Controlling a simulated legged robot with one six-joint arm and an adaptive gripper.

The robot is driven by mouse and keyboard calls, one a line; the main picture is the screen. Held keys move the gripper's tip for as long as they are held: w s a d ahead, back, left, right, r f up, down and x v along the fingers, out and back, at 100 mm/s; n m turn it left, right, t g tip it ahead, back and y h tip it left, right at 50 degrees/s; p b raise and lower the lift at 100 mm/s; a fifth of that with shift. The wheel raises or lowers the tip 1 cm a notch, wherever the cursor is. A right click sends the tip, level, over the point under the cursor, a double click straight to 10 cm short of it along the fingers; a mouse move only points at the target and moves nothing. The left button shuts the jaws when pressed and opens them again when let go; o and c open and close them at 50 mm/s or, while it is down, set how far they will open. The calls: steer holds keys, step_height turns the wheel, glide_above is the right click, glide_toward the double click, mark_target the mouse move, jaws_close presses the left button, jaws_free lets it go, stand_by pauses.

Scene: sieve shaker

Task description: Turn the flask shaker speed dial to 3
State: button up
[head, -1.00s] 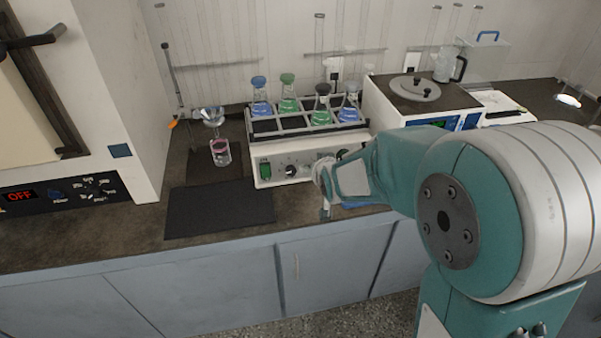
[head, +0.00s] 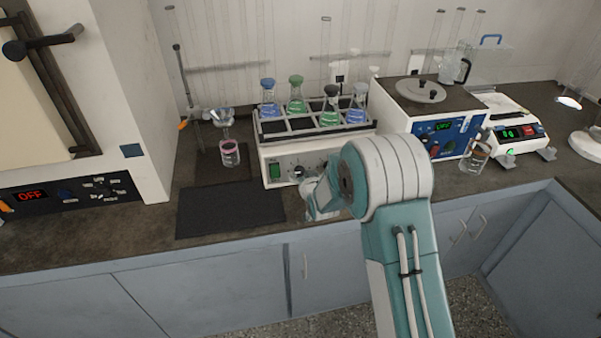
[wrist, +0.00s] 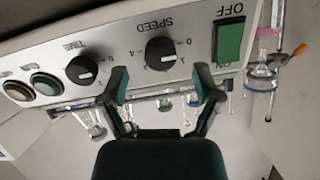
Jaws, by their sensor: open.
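The flask shaker (head: 262,166) stands on the bench with stoppered flasks in its top rack. Its front panel fills the wrist view, turned over. The black speed dial (wrist: 160,53), marked SPEED, has a white pointer line whose exact number I cannot read. My gripper (wrist: 162,84) is open and empty, its fingertips either side of the speed dial in the picture and apart from it. In the head view my gripper is in front of the panel, partly hidden by my arm.
The TIME dial (wrist: 82,70) and green power switch (wrist: 229,42) flank the speed dial. A dark mat (head: 230,208) lies front left of the shaker. A blue-panelled device (head: 447,135) stands to the right.

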mark_target(300, 173)
steer(key=x, duration=0.2)
steer(key=shift+w+a+f, duration=0.15)
steer(key=shift+w+a, duration=0.1)
steer(key=shift+w+f, duration=0.15)
steer(key=shift+w, duration=0.45)
jaws_close()
